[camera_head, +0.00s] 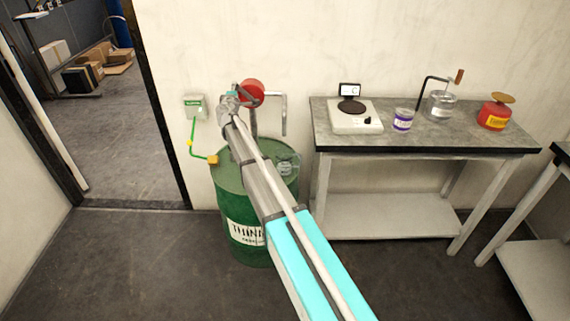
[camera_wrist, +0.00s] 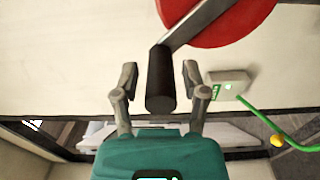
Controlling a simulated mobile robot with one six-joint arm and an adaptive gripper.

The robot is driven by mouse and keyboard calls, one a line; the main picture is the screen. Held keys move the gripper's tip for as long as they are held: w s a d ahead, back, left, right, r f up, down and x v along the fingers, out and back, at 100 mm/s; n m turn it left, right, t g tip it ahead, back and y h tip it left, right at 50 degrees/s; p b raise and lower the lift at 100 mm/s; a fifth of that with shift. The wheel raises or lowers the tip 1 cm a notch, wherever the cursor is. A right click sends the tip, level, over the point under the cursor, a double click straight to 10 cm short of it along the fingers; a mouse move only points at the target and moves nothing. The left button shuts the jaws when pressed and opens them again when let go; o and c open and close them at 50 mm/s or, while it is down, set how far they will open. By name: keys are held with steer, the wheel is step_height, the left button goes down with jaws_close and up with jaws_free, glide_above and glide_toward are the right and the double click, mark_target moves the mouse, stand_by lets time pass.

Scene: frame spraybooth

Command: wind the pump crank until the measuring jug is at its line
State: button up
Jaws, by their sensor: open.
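A green drum (camera_head: 232,205) with a white label stands against the wall, carrying a pump with a red round body (camera_head: 252,89) and a grey spout (camera_head: 284,108). A clear vessel, seemingly the measuring jug (camera_head: 288,163), is on the drum's top at the right, partly behind my arm; its level and line cannot be made out. In the wrist view the crank's black grip (camera_wrist: 160,80) sits between the fingers of my gripper (camera_wrist: 160,82), with gaps on both sides. The grey crank arm (camera_wrist: 195,25) runs up across the red body (camera_wrist: 235,15). My gripper (camera_head: 230,103) is open.
A green-fronted wall box (camera_head: 194,106) links by a green cable to a yellow clamp (camera_head: 212,160) on the drum. The bench (camera_head: 330,131) at right holds a scale (camera_head: 355,117), a purple-labelled tub (camera_head: 403,120), a can with a stirrer (camera_head: 440,105) and a red can (camera_head: 494,115). A doorway is left.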

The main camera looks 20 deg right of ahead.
steer(key=shift+s, duration=0.15)
stand_by(0.3)
steer(key=c, duration=0.7)
steer(key=shift+s+d+r+p, duration=0.1)
steer(key=shift+d+r+p, duration=0.55)
steer(key=shift+d, duration=0.1)
steer(key=shift+s+d+r+p, duration=0.15)
steer(key=shift+d+r+p, duration=0.05)
steer(key=shift+d, duration=0.3)
steer(key=shift+s+d+r+p, duration=0.15)
steer(key=shift+d, duration=0.3)
steer(key=shift+s+d+f, duration=0.1)
steer(key=shift+s+d, duration=0.25)
steer(key=shift+d, duration=0.55)
steer(key=shift+s+d+f, duration=0.1)
steer(key=shift+s+d, duration=0.2)
steer(key=shift+d, duration=0.55)
